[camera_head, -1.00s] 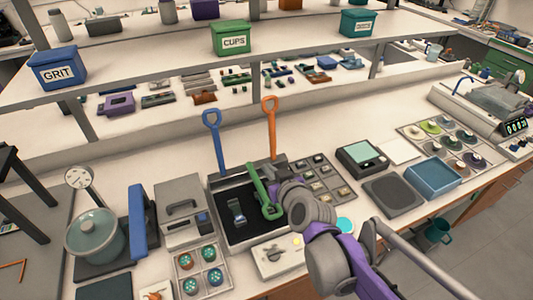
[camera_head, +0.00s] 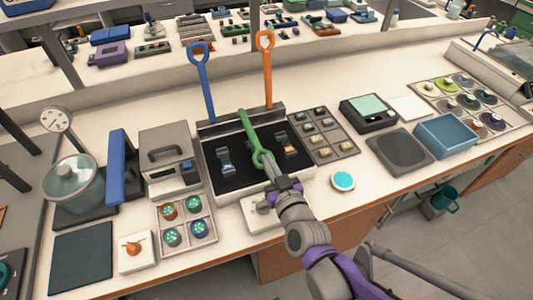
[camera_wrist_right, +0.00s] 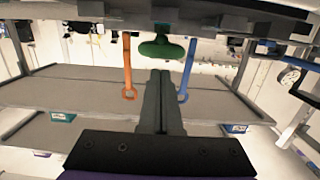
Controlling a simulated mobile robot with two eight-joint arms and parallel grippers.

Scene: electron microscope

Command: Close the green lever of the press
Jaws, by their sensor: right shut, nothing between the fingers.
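The press (camera_head: 212,172) is a dark tray with a grey back bar, in the middle of the bench. Its green lever (camera_head: 251,134) leans forward from the back bar over the tray, ring handle at the front. The blue lever (camera_head: 203,85) and the orange lever (camera_head: 268,75) stand upright at the back. My right gripper (camera_head: 268,168) is shut and empty, its tips at the green ring; I cannot tell whether they touch. In the right wrist view the shut fingers (camera_wrist_right: 161,85) point at the green lever's end (camera_wrist_right: 163,48). My left gripper is not in view.
Left of the press stand a grey box with a handle (camera_head: 170,160) and a tray of round pieces (camera_head: 186,221). A compartment tray (camera_head: 325,137) is at its right. A white block (camera_head: 262,215) and a cyan disc (camera_head: 343,181) lie in front.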

